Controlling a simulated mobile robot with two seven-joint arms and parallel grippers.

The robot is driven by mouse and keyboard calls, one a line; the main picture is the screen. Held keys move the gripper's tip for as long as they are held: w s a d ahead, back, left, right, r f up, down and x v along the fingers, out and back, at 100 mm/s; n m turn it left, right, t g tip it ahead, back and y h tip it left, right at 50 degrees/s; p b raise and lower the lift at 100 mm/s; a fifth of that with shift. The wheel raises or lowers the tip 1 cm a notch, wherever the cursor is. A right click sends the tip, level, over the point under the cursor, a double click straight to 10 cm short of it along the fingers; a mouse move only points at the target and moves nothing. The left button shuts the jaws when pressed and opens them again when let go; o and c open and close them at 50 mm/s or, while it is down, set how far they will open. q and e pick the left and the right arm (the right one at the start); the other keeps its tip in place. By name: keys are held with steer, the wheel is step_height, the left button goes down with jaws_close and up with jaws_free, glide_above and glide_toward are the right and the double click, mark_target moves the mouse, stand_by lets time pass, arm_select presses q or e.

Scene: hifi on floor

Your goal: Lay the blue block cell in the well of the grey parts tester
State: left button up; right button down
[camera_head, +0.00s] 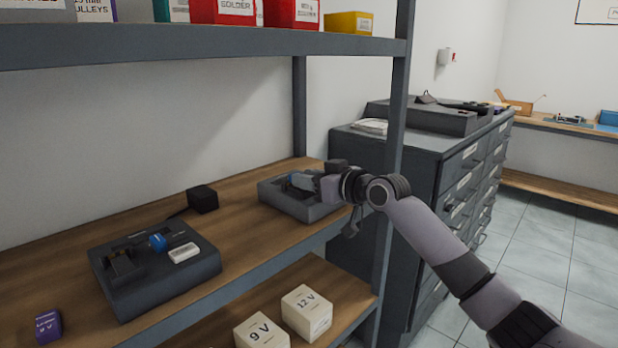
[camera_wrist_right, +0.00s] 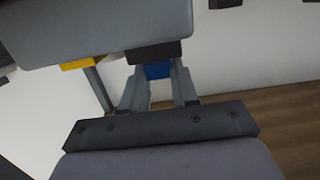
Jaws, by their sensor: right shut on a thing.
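My right gripper (camera_head: 300,181) is shut on the blue block cell, held at a grey open tray (camera_head: 325,212) on the wooden shelf. In the right wrist view the blue block cell (camera_wrist_right: 157,71) shows as a small blue patch between the fingers of the right gripper (camera_wrist_right: 159,84), with a black part just beyond it. In the head view the cell is mostly hidden by the gripper. The grey parts tester (camera_head: 190,278) stands to the left on the same shelf. It has a blue round part, a white label and a dark upright fitting. My left gripper is out of view.
A black box (camera_head: 203,199) stands behind the tester, and a purple 9 V block (camera_head: 48,325) lies at the left. White boxes (camera_head: 307,312) sit on the lower shelf. A shelf post (camera_head: 388,190) and the upper shelf (camera_head: 200,45) bound the space. Wood is bare between tester and tray.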

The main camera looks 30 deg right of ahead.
steer(key=shift+f, duration=0.3)
stand_by(0.9)
steer(key=shift+f, duration=0.15)
stand_by(0.3)
steer(key=c, duration=0.8)
jaws_free()
